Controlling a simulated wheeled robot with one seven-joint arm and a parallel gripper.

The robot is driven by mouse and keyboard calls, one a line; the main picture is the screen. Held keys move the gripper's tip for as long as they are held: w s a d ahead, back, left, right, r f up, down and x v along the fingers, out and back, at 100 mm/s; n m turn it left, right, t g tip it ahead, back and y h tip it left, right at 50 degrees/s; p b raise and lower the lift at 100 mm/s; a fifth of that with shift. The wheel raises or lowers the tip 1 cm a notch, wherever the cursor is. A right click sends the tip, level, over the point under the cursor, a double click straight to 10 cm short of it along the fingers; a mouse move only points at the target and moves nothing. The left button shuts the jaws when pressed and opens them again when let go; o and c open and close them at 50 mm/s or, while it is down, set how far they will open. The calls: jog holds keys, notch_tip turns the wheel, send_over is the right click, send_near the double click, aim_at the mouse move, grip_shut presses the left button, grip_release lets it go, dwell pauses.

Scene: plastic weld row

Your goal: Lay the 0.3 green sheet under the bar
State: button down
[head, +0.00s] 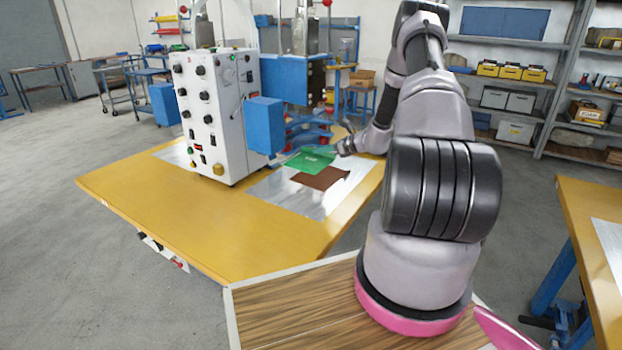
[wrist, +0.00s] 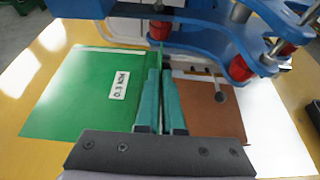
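The green sheet (wrist: 85,88) carries a white label (wrist: 118,86) that reads 0.3 MM. My gripper (wrist: 162,75) is shut on a thin upright green edge of it, between two teal fingers. The sheet spreads to the left of the fingers in the wrist view. In the head view the green sheet (head: 306,161) is beside my gripper (head: 338,150), over part of a brown sheet (head: 322,178). The gap between them cannot be told. A pale metal strip (wrist: 192,75), perhaps the bar, crosses above the brown sheet (wrist: 215,110); its left part is hidden.
The white control box (head: 214,110) stands on the yellow table (head: 150,205), left of the sheets. Blue machine parts with red knobs (wrist: 240,67) crowd the far side in the wrist view. A bare metal plate (head: 272,190) lies under the sheets.

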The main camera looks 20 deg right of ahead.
aim_at(321, 195)
notch_tip(321, 195, down, 18)
jog(key=shift+d+r, duration=0.1)
dwell(0.4)
jog(key=c, duration=1)
grip_release()
jog(key=shift+c, duration=0.2)
